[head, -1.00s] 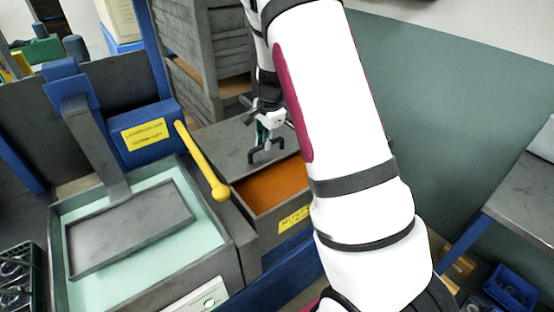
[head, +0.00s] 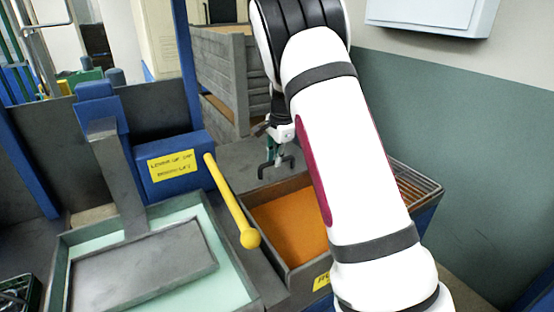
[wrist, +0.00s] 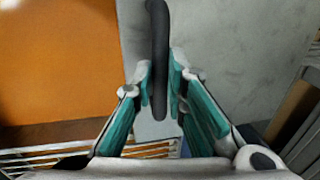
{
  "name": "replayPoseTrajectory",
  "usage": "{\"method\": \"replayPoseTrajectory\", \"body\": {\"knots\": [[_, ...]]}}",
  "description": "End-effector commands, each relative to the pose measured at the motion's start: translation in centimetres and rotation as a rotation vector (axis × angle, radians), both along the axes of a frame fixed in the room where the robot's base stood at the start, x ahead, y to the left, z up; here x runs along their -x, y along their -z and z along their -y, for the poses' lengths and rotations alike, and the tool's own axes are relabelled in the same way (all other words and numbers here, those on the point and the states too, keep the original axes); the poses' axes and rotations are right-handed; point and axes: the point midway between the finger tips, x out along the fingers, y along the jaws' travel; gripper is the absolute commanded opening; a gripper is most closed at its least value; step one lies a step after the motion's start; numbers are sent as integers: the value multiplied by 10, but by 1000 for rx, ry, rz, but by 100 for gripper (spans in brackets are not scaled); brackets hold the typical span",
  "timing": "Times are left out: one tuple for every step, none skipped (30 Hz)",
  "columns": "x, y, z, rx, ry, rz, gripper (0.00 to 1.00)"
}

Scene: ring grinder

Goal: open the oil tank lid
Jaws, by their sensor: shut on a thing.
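The oil tank (head: 262,199) is a grey box with its top largely open. Orange oil (head: 290,222) shows inside it, and at the left of the wrist view (wrist: 60,60). The flat grey lid (head: 232,158) lies behind the opening and fills the right of the wrist view (wrist: 235,45). Its dark bar handle (head: 289,161) stands near the tank's back edge. My gripper (head: 275,150) is shut on this handle; in the wrist view the handle (wrist: 158,40) runs between the teal fingers. My arm hides the tank's right part.
A yellow lever (head: 232,203) slopes down left of the tank. A grinder basin (head: 62,255) with pale green liquid and a grey plate (head: 145,265) is further left. Grey stacked crates (head: 222,80) stand behind. A wire rack (head: 415,182) lies right of my arm.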

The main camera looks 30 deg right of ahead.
Motion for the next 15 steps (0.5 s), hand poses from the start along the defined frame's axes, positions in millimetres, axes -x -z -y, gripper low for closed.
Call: {"method": "replayPoseTrajectory", "body": {"knots": [[0, 0, 0, -1, 0, 0, 0], [0, 0, 0, -1, 0, 0, 0], [0, 0, 0, -1, 0, 0, 0], [0, 0, 0, -1, 0, 0, 20], [0, 0, 0, -1, 0, 0, 27], [0, 0, 0, -1, 0, 0, 33], [0, 0, 0, -1, 0, 0, 33], [0, 0, 0, -1, 0, 0, 33], [0, 0, 0, -1, 0, 0, 33], [0, 0, 0, -1, 0, 0, 33], [0, 0, 0, -1, 0, 0, 33], [0, 0, 0, -1, 0, 0, 33], [0, 0, 0, -1, 0, 0, 33], [0, 0, 0, -1, 0, 0, 33], [0, -1, 0, -1, 0, 0, 33]]}}
